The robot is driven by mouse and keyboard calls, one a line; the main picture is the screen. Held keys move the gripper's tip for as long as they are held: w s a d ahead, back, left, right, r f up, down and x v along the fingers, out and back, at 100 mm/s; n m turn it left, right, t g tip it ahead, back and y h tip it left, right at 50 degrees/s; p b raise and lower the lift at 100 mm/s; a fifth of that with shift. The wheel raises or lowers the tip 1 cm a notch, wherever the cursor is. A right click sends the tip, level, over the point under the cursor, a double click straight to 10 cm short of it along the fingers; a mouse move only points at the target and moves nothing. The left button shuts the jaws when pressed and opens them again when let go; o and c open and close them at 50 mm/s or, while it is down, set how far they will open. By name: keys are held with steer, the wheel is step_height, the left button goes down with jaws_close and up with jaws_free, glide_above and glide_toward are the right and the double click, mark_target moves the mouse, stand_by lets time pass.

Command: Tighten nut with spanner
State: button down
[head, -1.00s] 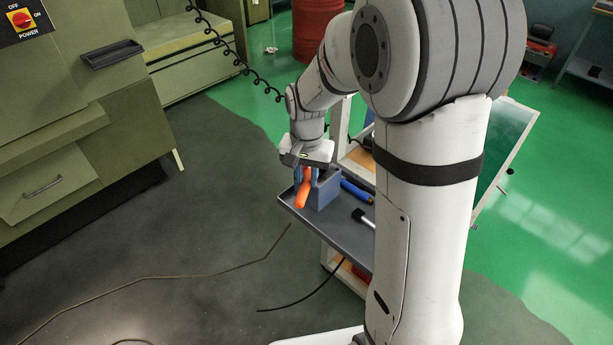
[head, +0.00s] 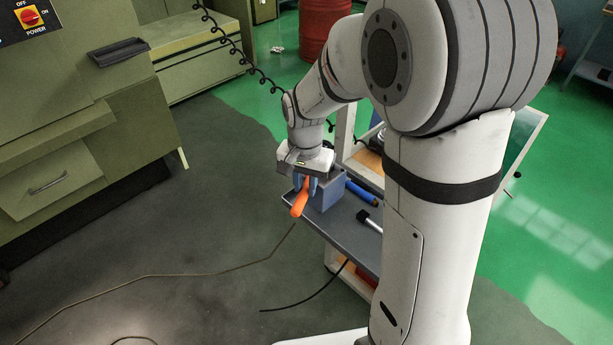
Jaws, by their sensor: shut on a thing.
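My gripper (head: 305,186) points down over the left end of the cart's grey shelf, its blue fingers shut on an orange bar-like tool (head: 299,205). This looks like the spanner, tilted towards the lower left. Its far end is hidden by the fingers and the block. A blue-grey block (head: 329,192) stands on the shelf just right of the tool. I cannot tell whether the tool touches it. The nut cannot be made out.
The cart's grey shelf (head: 345,232) also bears a blue cylinder (head: 364,193) and a black tool with a pale end (head: 369,221). Green cabinets (head: 70,150) stand at the left. A cable (head: 170,276) lies on the open floor. A red drum (head: 324,28) stands behind.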

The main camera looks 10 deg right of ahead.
mark_target(298, 204)
steer(key=shift+s+a+r, duration=0.1)
steer(key=shift+s+a, duration=0.25)
steer(key=shift+s, duration=0.2)
steer(key=shift+s+a, duration=0.4)
steer(key=shift+s, duration=0.45)
steer(key=shift+s+a, duration=0.4)
steer(key=shift+s, duration=0.4)
steer(key=shift+r, duration=0.1)
steer(key=shift+r+p, duration=1.25)
steer(key=shift+r, duration=0.7)
